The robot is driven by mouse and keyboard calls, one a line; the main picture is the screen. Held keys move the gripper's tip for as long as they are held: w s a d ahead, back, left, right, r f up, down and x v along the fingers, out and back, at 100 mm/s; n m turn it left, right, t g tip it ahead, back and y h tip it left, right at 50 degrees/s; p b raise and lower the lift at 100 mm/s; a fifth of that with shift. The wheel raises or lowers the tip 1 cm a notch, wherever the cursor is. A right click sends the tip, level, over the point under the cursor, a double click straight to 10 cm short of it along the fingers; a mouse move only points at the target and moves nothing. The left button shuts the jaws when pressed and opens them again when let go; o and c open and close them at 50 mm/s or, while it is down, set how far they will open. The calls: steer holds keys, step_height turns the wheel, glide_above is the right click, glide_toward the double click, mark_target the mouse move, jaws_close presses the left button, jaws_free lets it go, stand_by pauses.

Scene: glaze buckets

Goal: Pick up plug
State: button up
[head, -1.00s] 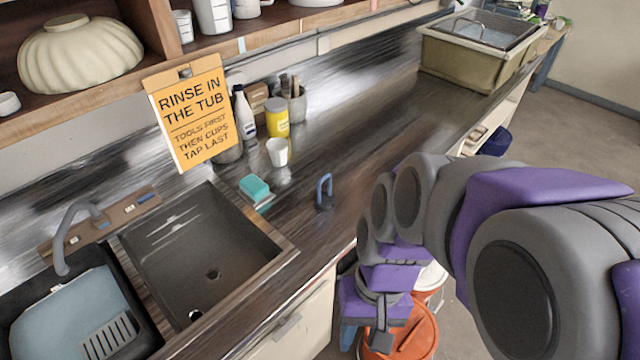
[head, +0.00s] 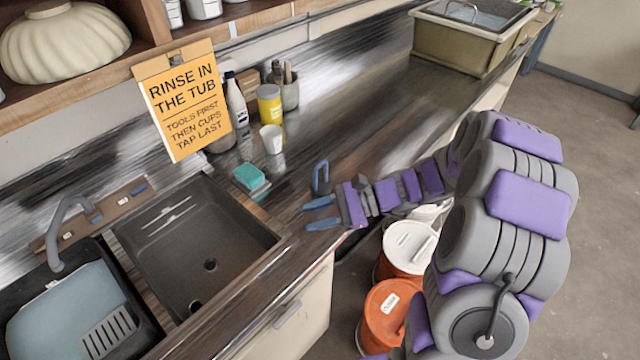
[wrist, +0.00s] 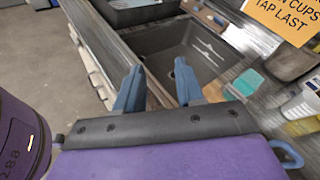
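A blue upright loop, which looks like the plug's handle (head: 321,178), stands on the counter to the right of the sink. Its base is hard to make out behind my gripper. My gripper (head: 308,215) is open and empty, over the counter's front edge, with its blue fingers pointing left toward the sink. The loop is beside the fingers on the wall side, not between them. In the wrist view the open fingers (wrist: 158,68) point toward the sink, and a blue loop (wrist: 287,152) shows at the lower right, beside the palm.
The empty dark sink (head: 200,245) is at the left. A teal sponge (head: 250,177), a white cup (head: 272,139) and a yellow jar (head: 269,104) stand near the loop. Orange buckets (head: 385,318) stand on the floor below the counter.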

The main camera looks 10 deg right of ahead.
steer(key=w+d+f+m+t+h, duration=0.1)
steer(key=w+d+f+m+t, duration=0.5)
steer(key=d, duration=0.2)
steer(key=w+d+f+m+t+h, duration=0.1)
steer(key=w+d+f+m+t, duration=0.45)
steer(key=d, duration=0.35)
steer(key=b, duration=0.2)
glide_above(316, 189)
steer(key=v, duration=0.6)
steer(key=shift+w+f+g, duration=0.2)
steer(key=shift+f+g, duration=0.05)
steer(key=shift+f, duration=0.15)
steer(key=shift+r+b+x, duration=0.2)
steer(key=shift+b+x, duration=0.25)
steer(key=shift+x, duration=1.1)
steer(key=shift+r+b+x, duration=0.25)
steer(key=shift+b+x, duration=0.15)
steer(key=shift+x, duration=1.1)
steer(key=shift+w+d, duration=0.15)
jaws_close()
